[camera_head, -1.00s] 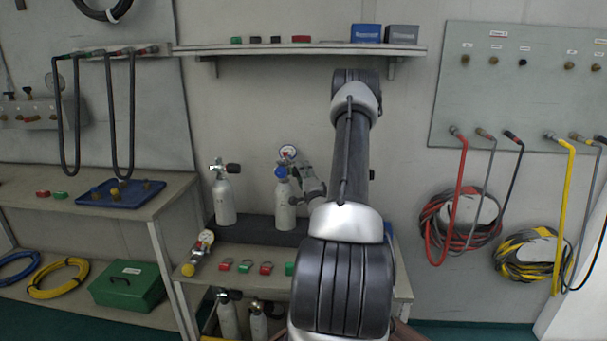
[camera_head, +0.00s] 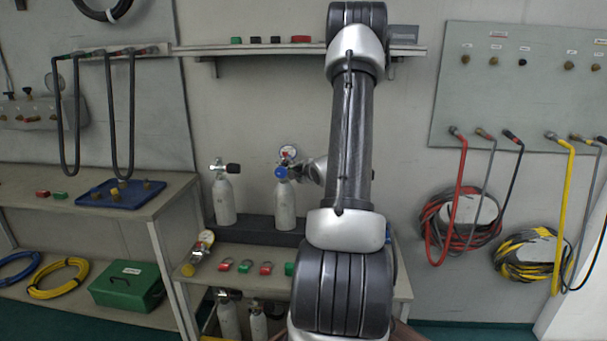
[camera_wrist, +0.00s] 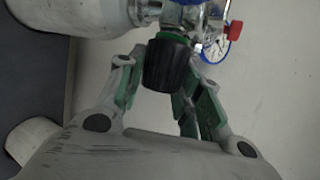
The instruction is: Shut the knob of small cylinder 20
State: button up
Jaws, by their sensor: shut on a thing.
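A white small cylinder (camera_head: 285,204) with a blue fitting and a round gauge (camera_head: 288,153) stands on the bench. I cannot read a number on it. Its white body (camera_wrist: 35,12) also shows at the top left of the wrist view. Its black knob (camera_wrist: 170,66) with a green ring points toward the wrist camera. My gripper (camera_wrist: 164,80) has its green-padded fingers on either side of the knob and is shut on it. In the head view my arm hides the knob and most of my gripper, at the cylinder's right side.
Another white cylinder (camera_head: 223,200) with a black knob stands to the left. A loose gauge fitting (camera_head: 199,252) and several red and green small items lie on the bench front. A shelf (camera_head: 270,50) runs above. A red hose (camera_head: 461,200) hangs at the right.

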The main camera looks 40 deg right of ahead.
jog(key=shift+m+g+y, duration=0.3)
jog(key=shift+g+y, duration=0.3)
jog(key=shift+g, duration=0.2)
jog(key=o, duration=1.1)
jog(key=shift+c, duration=0.2)
jog(key=v, duration=1.2)
jog(key=shift+w+r, duration=0.1)
